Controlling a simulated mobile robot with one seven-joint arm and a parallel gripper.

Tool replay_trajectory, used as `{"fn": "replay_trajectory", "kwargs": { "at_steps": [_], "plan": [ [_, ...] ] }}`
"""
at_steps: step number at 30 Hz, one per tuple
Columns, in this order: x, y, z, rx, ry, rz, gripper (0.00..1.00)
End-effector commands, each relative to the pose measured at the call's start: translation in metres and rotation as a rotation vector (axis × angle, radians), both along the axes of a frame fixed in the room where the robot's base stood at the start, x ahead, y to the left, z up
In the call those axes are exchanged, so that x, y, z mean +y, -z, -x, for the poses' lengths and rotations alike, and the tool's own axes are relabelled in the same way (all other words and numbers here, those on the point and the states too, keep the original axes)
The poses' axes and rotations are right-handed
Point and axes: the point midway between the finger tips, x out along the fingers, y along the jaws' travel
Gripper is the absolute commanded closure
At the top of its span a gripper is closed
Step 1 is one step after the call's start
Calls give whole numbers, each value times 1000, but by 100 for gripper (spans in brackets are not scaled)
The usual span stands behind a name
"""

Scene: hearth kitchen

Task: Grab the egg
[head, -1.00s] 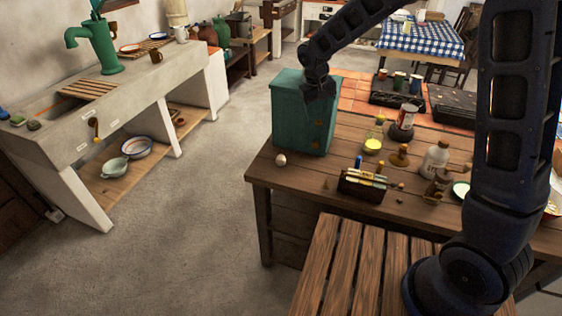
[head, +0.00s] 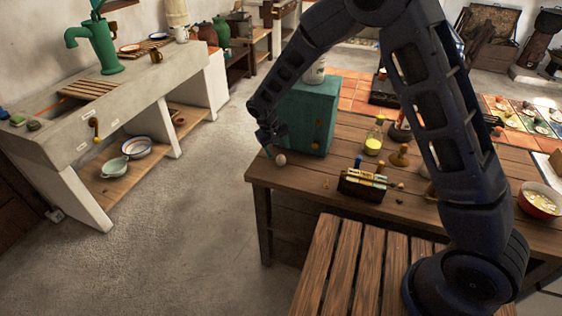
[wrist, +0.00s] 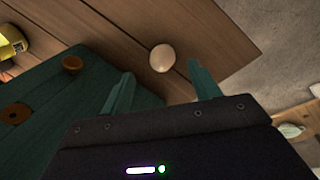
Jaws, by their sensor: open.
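The egg (head: 280,160) is pale and lies on the wooden table (head: 262,177) near its left corner, in front of the teal cabinet (head: 309,113). My gripper (head: 268,151) is just beside the egg, to its left in the head view. In the wrist view, the egg (wrist: 162,58) appears between and beyond the two teal fingertips (wrist: 166,84). The fingers are spread apart with nothing held between them. Whether a finger touches the egg cannot be told.
The teal cabinet with round knobs (wrist: 72,63) stands close to my gripper. A bottle with yellow contents (head: 373,138) and a small caddy (head: 363,183) stand farther right. The table edge drops to the floor left of the egg.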

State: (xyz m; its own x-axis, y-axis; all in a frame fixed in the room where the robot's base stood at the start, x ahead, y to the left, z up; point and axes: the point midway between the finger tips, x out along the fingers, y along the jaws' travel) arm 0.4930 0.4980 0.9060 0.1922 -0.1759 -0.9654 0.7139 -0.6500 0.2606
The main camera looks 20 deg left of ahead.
Motion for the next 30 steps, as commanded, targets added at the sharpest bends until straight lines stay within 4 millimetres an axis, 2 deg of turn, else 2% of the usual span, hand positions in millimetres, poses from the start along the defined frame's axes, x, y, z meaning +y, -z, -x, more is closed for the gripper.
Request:
{"fn": "replay_trajectory", "kwargs": {
  "at_steps": [10,18,26,30],
  "plan": [
    [-2,26,-6,0,0,1,38],
    [-4,60,-13,1,-1,1,38],
    [-5,64,-14,0,-1,-1,38],
    [-5,64,-14,-1,0,-1,62]
  ]
}}
